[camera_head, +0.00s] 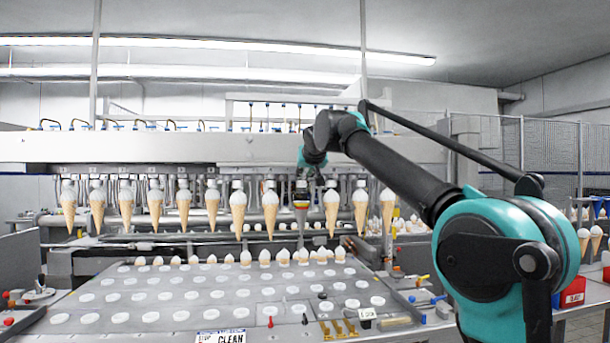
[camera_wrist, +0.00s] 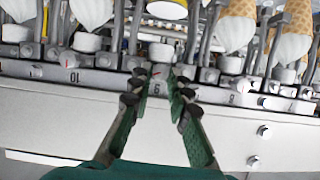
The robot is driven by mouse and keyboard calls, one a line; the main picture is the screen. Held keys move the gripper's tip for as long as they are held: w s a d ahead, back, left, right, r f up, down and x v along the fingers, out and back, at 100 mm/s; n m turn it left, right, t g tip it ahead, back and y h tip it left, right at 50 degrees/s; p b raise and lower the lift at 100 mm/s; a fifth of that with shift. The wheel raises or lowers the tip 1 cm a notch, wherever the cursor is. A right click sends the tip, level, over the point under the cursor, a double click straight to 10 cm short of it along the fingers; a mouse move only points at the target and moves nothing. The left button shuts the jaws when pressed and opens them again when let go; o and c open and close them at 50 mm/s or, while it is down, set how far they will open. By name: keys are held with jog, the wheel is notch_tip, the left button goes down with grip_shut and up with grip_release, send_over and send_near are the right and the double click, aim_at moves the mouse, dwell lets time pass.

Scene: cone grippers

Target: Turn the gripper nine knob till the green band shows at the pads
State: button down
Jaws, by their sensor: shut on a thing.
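The gripper nine knob (camera_wrist: 157,87) shows in the wrist view as a pale face with the number 9 and a red mark, on the white machine rail. My gripper (camera_wrist: 160,78) has its two fingers on either side of it, shut on it. In the head view my gripper (camera_head: 302,184) is at the row of hanging cone grippers. Just below it hangs a tapered piece with coloured bands (camera_head: 301,203), red and yellowish; I cannot make out green there.
Ice cream cones (camera_head: 239,213) hang in a row on both sides of my gripper. Neighbouring knobs, such as number 10 (camera_wrist: 72,76), sit close beside it on the rail. Below is a grey plate (camera_head: 228,291) with rows of white discs and a CLEAN sign (camera_head: 221,337).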

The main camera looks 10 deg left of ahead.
jog(key=shift+a+n+t+h, duration=0.15)
jog(key=shift+n+t+h, duration=0.25)
jog(key=shift+n+h, duration=0.55)
jog(key=shift+n+y, duration=0.25)
jog(key=c, duration=1.4)
grip_release()
jog(key=shift+s, duration=0.1)
jog(key=v, duration=1.2)
